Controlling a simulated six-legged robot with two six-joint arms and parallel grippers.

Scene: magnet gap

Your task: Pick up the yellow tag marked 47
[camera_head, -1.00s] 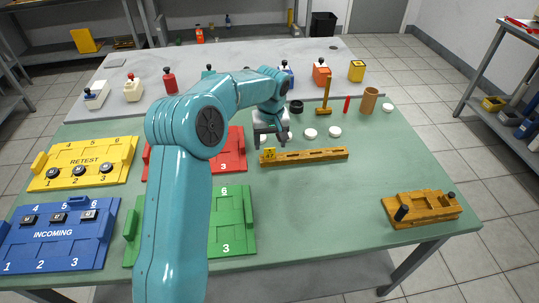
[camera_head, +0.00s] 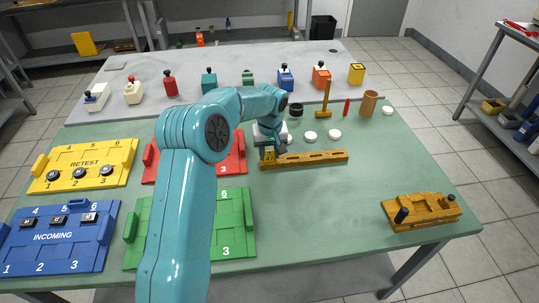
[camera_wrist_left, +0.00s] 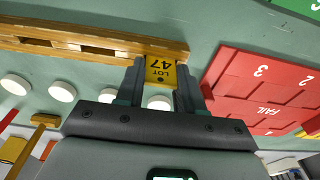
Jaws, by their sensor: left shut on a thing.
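The yellow tag marked 47 (camera_wrist_left: 160,69) reads "LOT 47" in the left wrist view. It stands at one end of the wooden rack (camera_wrist_left: 95,39). My left gripper (camera_wrist_left: 159,82) is shut on the tag, with one finger on each side of it. In the head view the tag (camera_head: 269,154) shows at the left end of the rack (camera_head: 318,157), and my left gripper (camera_head: 268,149) is down at it. Whether the tag still touches the rack is hard to tell. My right gripper is not in view.
A red FAIL board (camera_head: 231,163) lies left of the rack, close to my gripper. White discs (camera_head: 310,135) and a wooden mallet (camera_head: 325,101) are behind the rack. Green (camera_head: 234,222), blue (camera_head: 59,238) and yellow (camera_head: 84,166) boards lie left.

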